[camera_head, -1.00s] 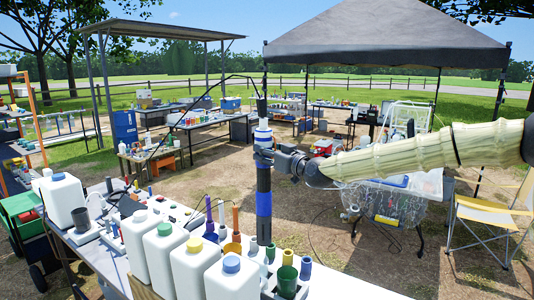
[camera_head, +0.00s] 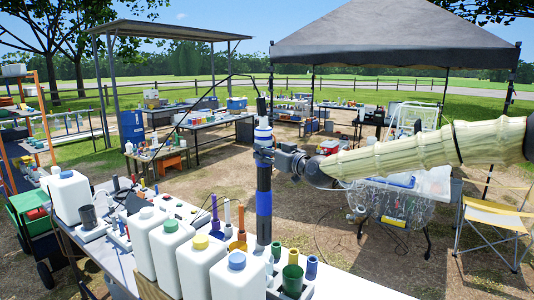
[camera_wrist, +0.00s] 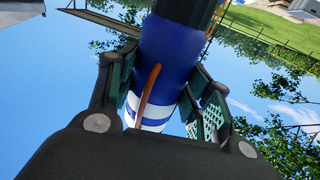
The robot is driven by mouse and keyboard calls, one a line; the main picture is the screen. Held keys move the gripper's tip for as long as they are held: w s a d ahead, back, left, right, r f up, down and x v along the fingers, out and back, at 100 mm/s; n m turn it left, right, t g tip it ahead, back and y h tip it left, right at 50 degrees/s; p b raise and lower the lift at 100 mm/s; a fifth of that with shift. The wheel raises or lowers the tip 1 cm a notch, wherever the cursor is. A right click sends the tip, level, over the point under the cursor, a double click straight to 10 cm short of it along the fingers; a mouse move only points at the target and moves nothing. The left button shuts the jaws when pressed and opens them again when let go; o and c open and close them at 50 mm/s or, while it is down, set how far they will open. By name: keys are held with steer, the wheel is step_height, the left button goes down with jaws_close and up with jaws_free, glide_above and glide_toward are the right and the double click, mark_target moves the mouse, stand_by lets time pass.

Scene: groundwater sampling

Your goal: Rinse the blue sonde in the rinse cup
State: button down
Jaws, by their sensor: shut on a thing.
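The blue sonde (camera_head: 264,203) is a long dark rod with a blue band and a white-and-blue collar near its top. It hangs upright over the near bench. My gripper (camera_head: 266,154) is shut around it at the upper part, below the white collar. In the wrist view the sonde (camera_wrist: 168,50) sits between both finger pads. Its lower end is close to a cluster of cups and tubes; I cannot tell whether it touches any. A green cup (camera_head: 292,279) stands right of and nearer than this end, and an orange cup (camera_head: 238,247) stands left. I cannot tell which is the rinse cup.
White bottles with coloured caps (camera_head: 199,262) stand along the near edge of the bench (camera_head: 110,262). A purple tube (camera_head: 214,216) and small tubes stand close by the sonde. A thin dark cable (camera_head: 215,84) arcs from its top. A folding chair (camera_head: 492,222) is at right.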

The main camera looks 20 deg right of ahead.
steer(key=b, duration=0.5)
glide_above(269, 200)
steer(key=w, duration=0.1)
steer(key=shift+w+a+f, duration=0.1)
steer(key=shift+f, duration=1.25)
steer(key=shift+a+f, duration=0.1)
steer(key=shift+f, duration=1.2)
steer(key=shift+a, duration=0.1)
steer(key=shift+f+b, duration=4.65)
steer(key=shift+f, duration=1.4)
